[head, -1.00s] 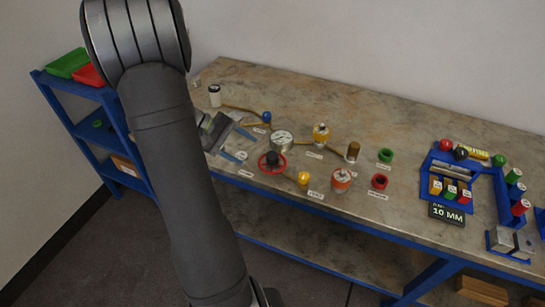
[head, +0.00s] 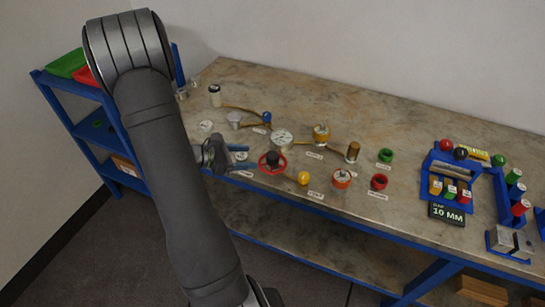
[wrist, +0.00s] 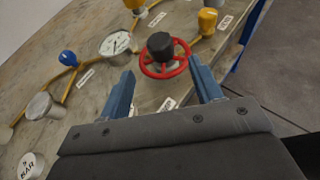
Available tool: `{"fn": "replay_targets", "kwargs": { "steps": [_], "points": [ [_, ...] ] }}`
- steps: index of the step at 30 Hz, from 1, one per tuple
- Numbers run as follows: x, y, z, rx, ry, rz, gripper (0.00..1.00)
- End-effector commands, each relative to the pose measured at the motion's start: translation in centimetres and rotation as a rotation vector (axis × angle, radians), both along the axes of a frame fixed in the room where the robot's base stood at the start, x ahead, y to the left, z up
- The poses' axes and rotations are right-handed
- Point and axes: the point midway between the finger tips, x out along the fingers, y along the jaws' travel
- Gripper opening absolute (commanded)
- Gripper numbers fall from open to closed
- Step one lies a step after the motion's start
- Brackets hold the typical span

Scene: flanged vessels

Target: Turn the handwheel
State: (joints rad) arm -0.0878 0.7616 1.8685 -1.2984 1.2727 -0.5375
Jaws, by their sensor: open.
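The red handwheel (head: 272,162) with a black hub stands near the bench's front edge, left of the yellow knob. In the wrist view the handwheel (wrist: 164,56) lies just beyond my fingertips, roughly centred between them. My gripper (head: 242,160) is left of the wheel in the head view, its two blue fingers pointing at it. In the wrist view my gripper (wrist: 166,82) is open with a wide gap and nothing between the fingers. The wheel looks apart from both fingers.
A dial gauge (head: 281,140) stands behind the wheel. A yellow knob (head: 303,178) and an orange vessel (head: 342,178) are to its right. A blue knob (head: 267,117) and brass pipes lie further back. The bench's front edge (wrist: 244,40) is close to the wheel.

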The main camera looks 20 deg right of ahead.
Motion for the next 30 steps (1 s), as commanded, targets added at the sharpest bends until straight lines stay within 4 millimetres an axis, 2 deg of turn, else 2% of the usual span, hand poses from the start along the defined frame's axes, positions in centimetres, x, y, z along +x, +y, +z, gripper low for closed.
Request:
{"fn": "replay_targets", "kwargs": {
  "steps": [1,9,15,21,28,30],
  "points": [
    [-0.1,-1.1,-0.4,0.0,0.001,-0.006,0.59],
    [-0.1,-6.1,-2.5,0.0,0.0,-0.006,0.59],
    [-0.1,-8.5,-3.5,0.0,-0.001,-0.004,0.59],
    [0.0,-9.3,-3.8,0.001,-0.001,-0.002,0.59],
    [0.0,-9.3,-3.8,0.001,-0.002,-0.001,0.59],
    [0.0,-9.3,-3.8,0.001,-0.002,-0.001,0.47]
  ]
}}
